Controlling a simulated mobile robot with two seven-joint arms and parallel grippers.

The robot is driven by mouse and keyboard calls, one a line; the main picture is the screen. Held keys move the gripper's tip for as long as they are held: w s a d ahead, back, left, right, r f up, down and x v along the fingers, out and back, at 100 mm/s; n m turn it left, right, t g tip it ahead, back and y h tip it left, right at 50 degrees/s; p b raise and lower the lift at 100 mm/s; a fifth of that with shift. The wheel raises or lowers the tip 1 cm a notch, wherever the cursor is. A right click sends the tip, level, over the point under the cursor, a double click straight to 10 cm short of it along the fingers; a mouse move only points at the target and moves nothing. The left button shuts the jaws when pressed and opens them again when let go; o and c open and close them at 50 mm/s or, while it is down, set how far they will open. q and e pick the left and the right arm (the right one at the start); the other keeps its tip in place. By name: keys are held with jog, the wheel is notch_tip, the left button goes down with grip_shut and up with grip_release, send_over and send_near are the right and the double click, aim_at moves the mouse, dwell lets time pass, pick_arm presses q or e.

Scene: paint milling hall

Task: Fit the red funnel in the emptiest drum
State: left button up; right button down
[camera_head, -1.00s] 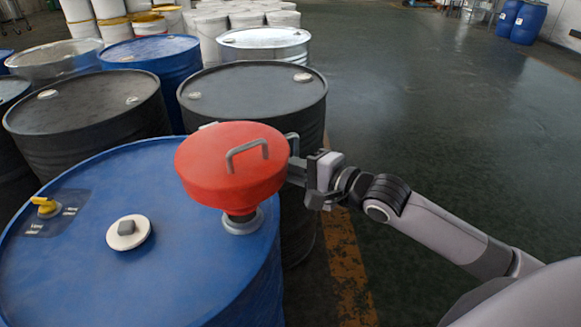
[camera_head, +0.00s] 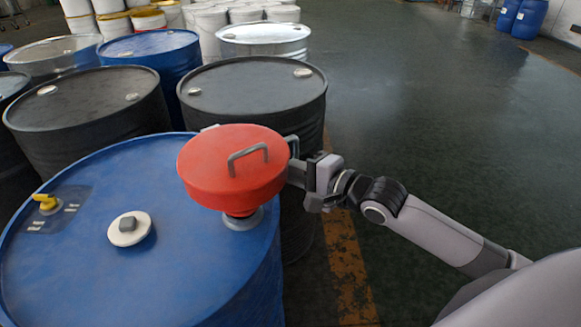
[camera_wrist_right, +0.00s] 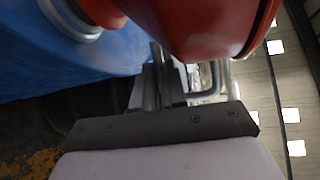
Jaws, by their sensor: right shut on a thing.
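The red funnel (camera_head: 215,172), with a closed lid and grey top handle, stands upright over the near blue drum (camera_head: 185,265). Its short neck is at the pale collar (camera_head: 245,221) near the drum's right edge. How deep the neck sits is hidden by the funnel body. My right gripper (camera_head: 304,172) is shut on the funnel's side handle, to the right of the funnel. The wrist view also shows the funnel (camera_wrist_right: 205,25), its handle (camera_wrist_right: 208,90) and the collar (camera_wrist_right: 68,18). My left gripper is not in view.
The near drum's top also bears a white cap (camera_head: 128,231) and a yellow fitting (camera_head: 46,203). Dark drums (camera_head: 255,90) (camera_head: 85,110), another blue drum (camera_head: 150,47) and metal drums (camera_head: 264,38) stand close behind. The floor (camera_head: 450,120) to the right is clear.

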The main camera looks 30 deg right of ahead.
jog(key=shift+f+b, duration=0.4)
jog(key=shift+f, duration=0.65)
dwell(0.4)
jog(key=c, duration=1.1)
grip_release()
jog(key=shift+f, duration=0.15)
jog(key=v, duration=0.7)
jog(key=shift+s+d, duration=0.1)
jog(key=shift+s, duration=0.05)
jog(key=shift+p+v, duration=1.7)
jog(key=shift+v, duration=0.75)
